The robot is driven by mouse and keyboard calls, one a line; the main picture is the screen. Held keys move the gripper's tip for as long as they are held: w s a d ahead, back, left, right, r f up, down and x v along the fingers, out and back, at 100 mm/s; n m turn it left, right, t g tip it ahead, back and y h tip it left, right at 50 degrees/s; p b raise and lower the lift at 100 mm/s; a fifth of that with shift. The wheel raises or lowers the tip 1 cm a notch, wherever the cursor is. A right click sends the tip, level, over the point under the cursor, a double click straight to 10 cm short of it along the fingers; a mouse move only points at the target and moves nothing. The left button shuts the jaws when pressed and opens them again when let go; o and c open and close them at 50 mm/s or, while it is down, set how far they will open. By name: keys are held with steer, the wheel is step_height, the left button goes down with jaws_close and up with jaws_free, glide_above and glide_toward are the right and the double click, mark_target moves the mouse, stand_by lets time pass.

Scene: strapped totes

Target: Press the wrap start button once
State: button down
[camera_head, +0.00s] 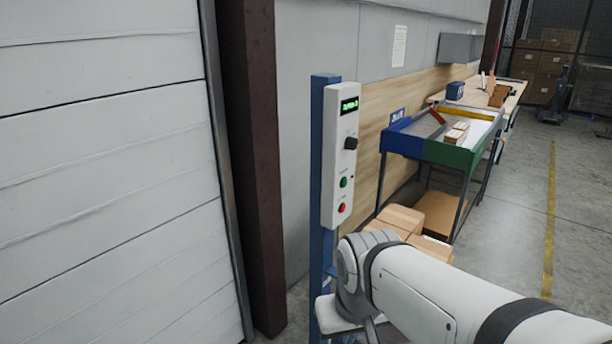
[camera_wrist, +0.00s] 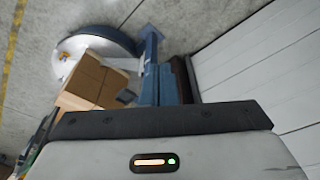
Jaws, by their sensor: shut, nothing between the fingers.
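A pale control box (camera_head: 334,165) is fixed upright on a blue post (camera_head: 319,130). It carries a green-text display (camera_head: 349,105), a black knob (camera_head: 351,143), a green button (camera_head: 343,182) and, below that, a red button (camera_head: 341,208). The labels are too small to read, so I cannot tell the wrap start button by its words. My gripper (camera_wrist: 165,120) shows in the wrist view as a dark bar on a grey body; it is shut and empty. In the head view my arm reaches in below and right of the box, apart from the buttons, and hides the gripper's tips.
A dark red column (camera_head: 254,160) and a white panelled door (camera_head: 100,170) stand left of the post. Cardboard boxes (camera_head: 400,219) lie behind my arm, near a blue-and-green bench (camera_head: 447,154). The wrist view shows a round pale disc (camera_wrist: 75,47) beside boxes. Open floor lies right.

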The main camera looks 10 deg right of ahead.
steer(key=w+d+m+t+h+b, duration=0.15)
steer(key=w+d+m+t, duration=0.4)
steer(key=w, duration=0.65)
steer(key=w+d+m+t+h+b, duration=0.15)
steer(key=w+d+m+t, duration=0.35)
steer(key=w, duration=0.7)
steer(key=w+d+r+m+t+y+b, duration=0.2)
steer(key=w+d+r+m+t+b, duration=0.2)
steer(key=d+m+t, duration=0.6)
steer(key=shift+w+r+m+y, duration=0.25)
steer(key=shift+w+m, duration=0.4)
steer(key=shift+w, duration=0.6)
steer(key=shift+w, duration=0.1)
